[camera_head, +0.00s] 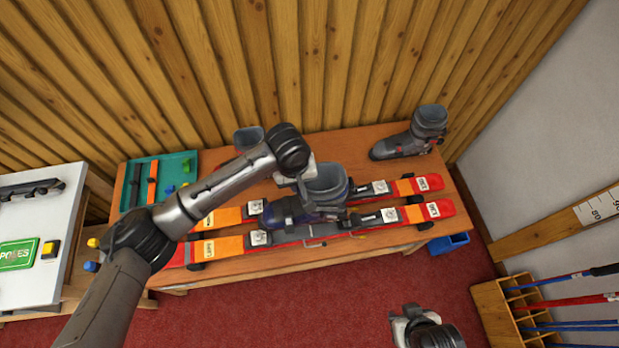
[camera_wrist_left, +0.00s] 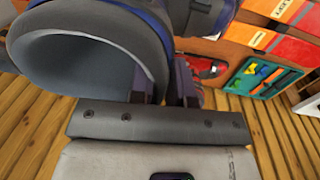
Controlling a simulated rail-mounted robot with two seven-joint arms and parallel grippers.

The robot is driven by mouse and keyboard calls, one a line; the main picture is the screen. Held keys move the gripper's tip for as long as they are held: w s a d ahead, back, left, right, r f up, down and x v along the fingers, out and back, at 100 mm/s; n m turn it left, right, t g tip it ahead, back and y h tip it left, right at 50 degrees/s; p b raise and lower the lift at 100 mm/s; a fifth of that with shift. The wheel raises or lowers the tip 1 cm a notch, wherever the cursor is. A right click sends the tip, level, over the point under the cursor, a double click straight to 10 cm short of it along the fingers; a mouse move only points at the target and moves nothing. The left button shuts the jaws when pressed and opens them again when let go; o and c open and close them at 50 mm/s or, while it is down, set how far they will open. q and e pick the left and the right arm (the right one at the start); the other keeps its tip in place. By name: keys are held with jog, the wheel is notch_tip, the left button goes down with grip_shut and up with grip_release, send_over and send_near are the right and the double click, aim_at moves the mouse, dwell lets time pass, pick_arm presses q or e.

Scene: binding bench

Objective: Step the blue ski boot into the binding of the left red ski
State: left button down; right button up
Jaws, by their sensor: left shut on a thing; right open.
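The blue ski boot (camera_head: 284,211) is over the two red skis at mid-bench, its toe to the left and its grey cuff (camera_head: 330,187) up. My left gripper (camera_head: 305,183) is shut on the boot at its cuff; the wrist view shows the cuff (camera_wrist_left: 75,70) close beside the fingers (camera_wrist_left: 170,85). The far red ski (camera_head: 429,182) and near red ski (camera_head: 438,209) lie side by side, with silver binding parts. I cannot tell whether the boot touches a ski. My right gripper (camera_head: 408,318) is open, low in front of the bench.
A grey boot (camera_head: 395,147) stands at the bench's back right, and another boot (camera_head: 247,137) is partly behind my left arm. A green tray (camera_head: 184,161) with tools is at the back left. A blue bin (camera_head: 448,244) and a pole rack (camera_head: 494,312) are at right.

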pick_arm(q)
jog(key=shift+s+d+f+p, duration=0.1)
jog(key=shift+d+f+p, duration=0.05)
jog(key=shift+d, duration=0.4)
jog(key=shift+s+d+f+p, duration=0.1)
jog(key=shift+d+f+p, duration=0.05)
jog(key=shift+d, duration=0.35)
jog(key=f+b, duration=0.2)
jog(key=b, duration=0.1)
jog(key=f+b, duration=0.1)
jog(key=f, duration=0.1)
jog(key=shift+d, duration=0.25)
notch_tip(320, 180, down, 3)
jog(key=b, duration=0.4)
jog(key=shift+r+b, duration=0.1)
jog(key=shift+b, duration=0.2)
jog(key=shift+f+p, duration=0.35)
jog(key=shift+f, duration=1.1)
